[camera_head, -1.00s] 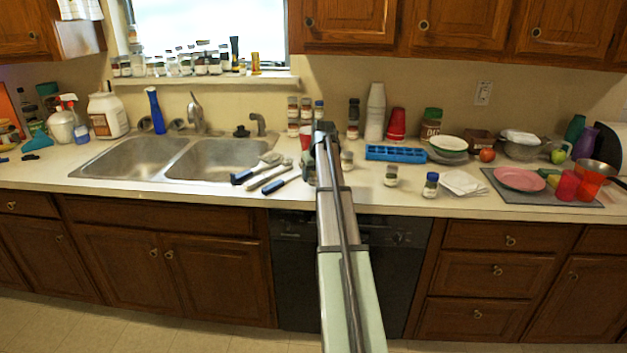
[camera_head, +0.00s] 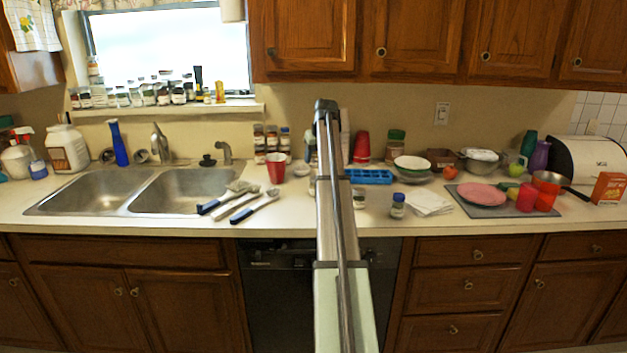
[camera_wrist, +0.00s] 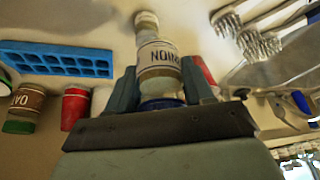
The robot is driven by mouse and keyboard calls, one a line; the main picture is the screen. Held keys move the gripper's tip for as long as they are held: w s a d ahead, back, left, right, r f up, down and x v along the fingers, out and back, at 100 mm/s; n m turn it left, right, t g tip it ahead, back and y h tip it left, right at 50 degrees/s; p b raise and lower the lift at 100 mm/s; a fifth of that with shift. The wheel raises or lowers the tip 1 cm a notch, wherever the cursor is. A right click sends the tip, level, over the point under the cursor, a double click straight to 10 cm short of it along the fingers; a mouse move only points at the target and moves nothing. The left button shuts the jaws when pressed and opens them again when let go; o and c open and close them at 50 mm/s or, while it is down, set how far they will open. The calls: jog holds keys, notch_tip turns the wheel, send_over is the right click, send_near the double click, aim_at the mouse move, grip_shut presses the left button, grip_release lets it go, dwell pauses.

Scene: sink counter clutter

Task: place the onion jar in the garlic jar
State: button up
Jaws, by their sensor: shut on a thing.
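In the wrist view, my gripper (camera_wrist: 160,82) is shut on the onion jar (camera_wrist: 157,58). The jar has a pale label with dark letters that appear upside down, and a blue end sits between the fingers. Another jar with a white top (camera_wrist: 147,20) shows just beyond it; I cannot tell whether they touch. In the head view, my arm hides most of the gripper and the held jar. A blue-lidded jar (camera_head: 398,206) and a second small jar (camera_head: 359,199) stand on the counter right of my arm. Their labels are too small to read, so I cannot tell which is the garlic jar.
A blue ice tray (camera_head: 369,177), plates (camera_head: 412,163) and white napkins (camera_head: 428,203) are to the right. Spice jars (camera_head: 272,143) stand at the wall.

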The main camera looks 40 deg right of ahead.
notch_tip(320, 180, up, 3)
jog(key=n, duration=0.1)
send_over(315, 177)
jog(key=shift+n+y, duration=0.5)
jog(key=shift+n, duration=0.3)
jog(key=shift+s+a+f, duration=0.1)
jog(key=shift+a+f, duration=0.05)
jog(key=shift+f, duration=4.95)
jog(key=shift+f, duration=0.1)
jog(key=o, duration=1.1)
jog(key=v, duration=1.2)
jog(key=shift+a, duration=0.15)
